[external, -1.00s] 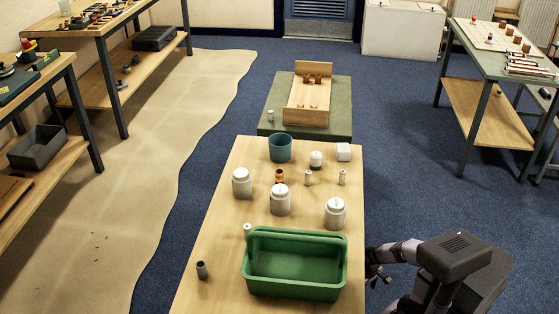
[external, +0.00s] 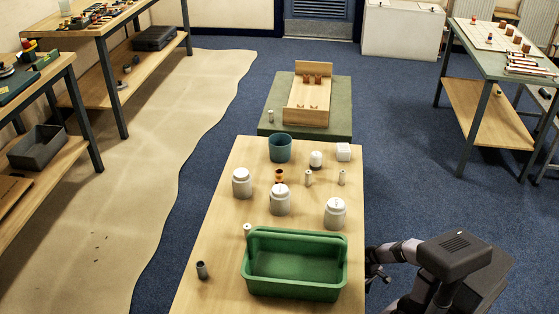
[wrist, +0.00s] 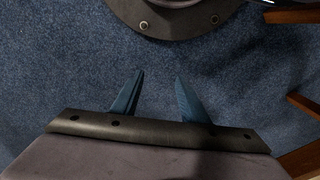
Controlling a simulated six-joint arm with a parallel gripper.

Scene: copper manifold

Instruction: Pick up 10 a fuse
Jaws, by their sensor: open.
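Several small pale cylinders stand upright on the wooden table, and I cannot tell which is the 10 A fuse. One cylinder (external: 308,178) and another (external: 342,178) stand toward the back right. A third (external: 247,230) stands behind the left end of the green tray, and a darker one (external: 202,270) stands at the front left. My gripper (external: 377,278) is low beside the table's right edge, apart from all of them. In the wrist view my gripper (wrist: 159,76) is open and empty, with two blue fingers over blue carpet.
The green tray (external: 293,291) fills the table's front right. The table's left side is mostly clear.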

